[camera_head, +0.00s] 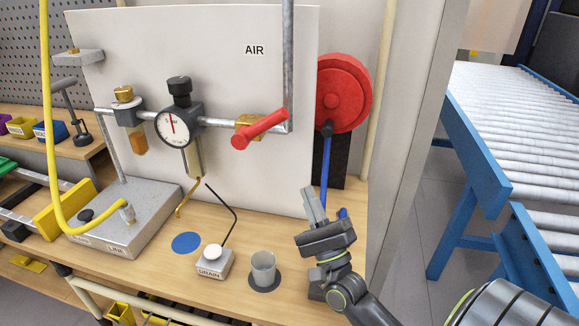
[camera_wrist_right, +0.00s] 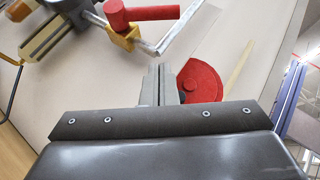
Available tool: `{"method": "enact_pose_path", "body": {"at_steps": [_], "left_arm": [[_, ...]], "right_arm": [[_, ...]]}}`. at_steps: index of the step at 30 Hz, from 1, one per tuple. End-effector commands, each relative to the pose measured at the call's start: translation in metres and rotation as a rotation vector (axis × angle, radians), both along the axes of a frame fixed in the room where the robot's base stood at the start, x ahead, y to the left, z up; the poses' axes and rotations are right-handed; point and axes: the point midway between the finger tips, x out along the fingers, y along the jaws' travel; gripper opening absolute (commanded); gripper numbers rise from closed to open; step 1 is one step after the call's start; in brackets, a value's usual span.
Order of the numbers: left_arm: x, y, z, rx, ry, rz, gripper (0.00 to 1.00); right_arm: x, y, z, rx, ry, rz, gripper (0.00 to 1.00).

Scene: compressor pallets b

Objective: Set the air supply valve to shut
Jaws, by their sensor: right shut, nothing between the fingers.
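The air supply valve has a red lever handle (camera_head: 259,129) on a brass body (camera_head: 245,120), set in the grey pipe on the white AIR panel (camera_head: 235,60). The handle slants up to the right, at an angle to the pipe. The red handle (camera_wrist_right: 117,16) and brass body (camera_wrist_right: 124,40) also show at the top of the right wrist view. My right gripper (camera_head: 313,204) is below and right of the valve, apart from it, pointing up. Its fingers (camera_wrist_right: 160,84) are shut and empty. My left gripper is not in view.
A red hose reel (camera_head: 343,93) with a blue hose (camera_head: 325,172) is right of the panel, behind my right gripper. A gauge (camera_head: 173,126) is left of the valve. A metal cup (camera_head: 264,269) and DRAIN button box (camera_head: 213,262) stand on the bench.

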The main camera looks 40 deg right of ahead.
Motion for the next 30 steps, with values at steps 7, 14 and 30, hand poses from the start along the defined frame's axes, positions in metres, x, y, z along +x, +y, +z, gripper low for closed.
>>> {"method": "enact_pose_path", "body": {"at_steps": [7,14,30], "left_arm": [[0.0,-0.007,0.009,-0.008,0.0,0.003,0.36],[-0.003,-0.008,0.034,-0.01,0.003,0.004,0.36],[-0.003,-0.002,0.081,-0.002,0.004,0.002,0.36]], "right_arm": [[0.013,0.0,0.013,0.036,-0.015,0.026,0.0],[0.041,-0.004,0.042,0.034,-0.015,0.024,0.0],[0.086,0.008,0.096,0.034,-0.013,0.023,0.0]]}}
